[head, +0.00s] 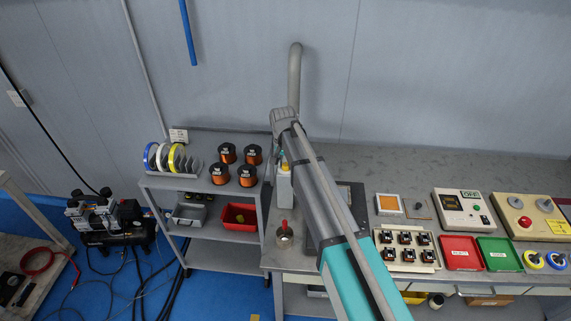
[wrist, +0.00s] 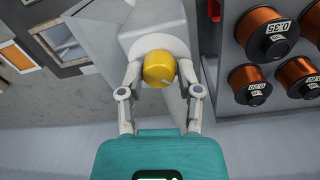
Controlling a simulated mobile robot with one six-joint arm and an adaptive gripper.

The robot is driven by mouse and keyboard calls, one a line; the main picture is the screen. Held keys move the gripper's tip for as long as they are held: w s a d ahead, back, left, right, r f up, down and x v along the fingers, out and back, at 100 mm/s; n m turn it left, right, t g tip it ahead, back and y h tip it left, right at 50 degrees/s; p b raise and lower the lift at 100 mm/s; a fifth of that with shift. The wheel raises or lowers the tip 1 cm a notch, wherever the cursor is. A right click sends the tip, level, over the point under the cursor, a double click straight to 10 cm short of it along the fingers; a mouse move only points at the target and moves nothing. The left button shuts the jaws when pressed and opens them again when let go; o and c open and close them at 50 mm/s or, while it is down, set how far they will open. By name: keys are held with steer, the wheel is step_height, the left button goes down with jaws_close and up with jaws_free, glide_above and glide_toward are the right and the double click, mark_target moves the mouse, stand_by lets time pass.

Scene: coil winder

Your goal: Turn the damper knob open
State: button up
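The yellow damper knob (wrist: 159,69) shows in the wrist view on a pale round collar of a light grey housing (wrist: 125,25). A thin pale mark on its face points to the lower right. My gripper (wrist: 160,78) has one finger on each side of the knob. Slim gaps show between the fingers and the knob, so it looks open around it and not pressed on it. In the head view a grey duct pipe (head: 295,75) runs down the wall to behind my arm's end. The knob and my fingertips are hidden there.
Copper wire spools (wrist: 270,35) stand close to the right in the wrist view, on a grey shelf cart (head: 205,188). The workbench (head: 365,165) carries a white bottle (head: 284,187), a red tray (head: 461,253), a green tray (head: 499,254) and a control box (head: 463,214).

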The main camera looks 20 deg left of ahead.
jaws_close()
steer(key=shift+m, duration=0.4)
steer(key=m, duration=1.7)
steer(key=shift+w+y, duration=0.1)
steer(key=shift+y, duration=0.2)
